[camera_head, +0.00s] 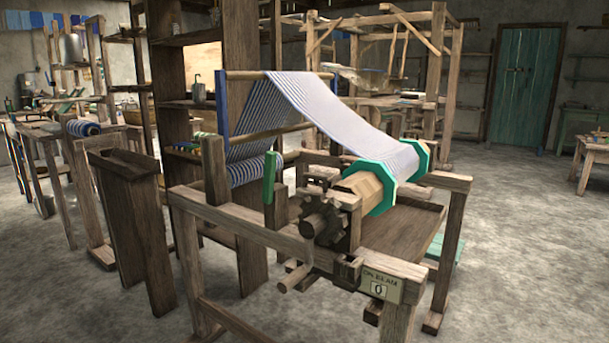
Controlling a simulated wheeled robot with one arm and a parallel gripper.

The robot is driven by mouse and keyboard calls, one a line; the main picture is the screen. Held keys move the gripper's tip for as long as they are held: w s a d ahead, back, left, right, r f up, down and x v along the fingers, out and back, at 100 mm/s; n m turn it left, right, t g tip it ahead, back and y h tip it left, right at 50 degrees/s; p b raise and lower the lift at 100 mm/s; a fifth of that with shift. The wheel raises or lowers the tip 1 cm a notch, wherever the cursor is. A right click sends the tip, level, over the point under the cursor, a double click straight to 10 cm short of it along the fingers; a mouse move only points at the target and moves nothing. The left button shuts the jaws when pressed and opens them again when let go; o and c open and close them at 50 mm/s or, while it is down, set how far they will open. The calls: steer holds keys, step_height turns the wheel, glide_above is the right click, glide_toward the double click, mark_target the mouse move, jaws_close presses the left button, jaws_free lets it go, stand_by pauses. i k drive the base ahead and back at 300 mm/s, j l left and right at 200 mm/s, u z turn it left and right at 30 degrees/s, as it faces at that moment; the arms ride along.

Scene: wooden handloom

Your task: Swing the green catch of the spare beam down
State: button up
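A narrow green catch (269,178) stands upright on the left side of the near loom frame, beside a wooden post. Its lower end is close to the frame's rail. I cannot tell whether it belongs to the spare beam. A thick wooden beam (357,186) with teal end flanges and striped cloth over it lies at the right of the loom. A dark toothed wheel (326,222) sits at its near end. My gripper is not in view.
The loom's wooden rail (245,233) runs across the front, with a labelled plate (382,285) at its right end. A dark wooden trough (125,165) on a stand is at the left. Bare floor (530,250) is free on the right.

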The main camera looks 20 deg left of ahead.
mark_target(270, 157)
steer(key=i+j+z, duration=0.25)
steer(key=j, duration=1)
steer(key=j+z, duration=0.3)
steer(key=j, duration=0.95)
steer(key=i+j, duration=0.1)
steer(key=j, duration=0.25)
steer(key=i+j, duration=0.1)
steer(key=j, duration=0.25)
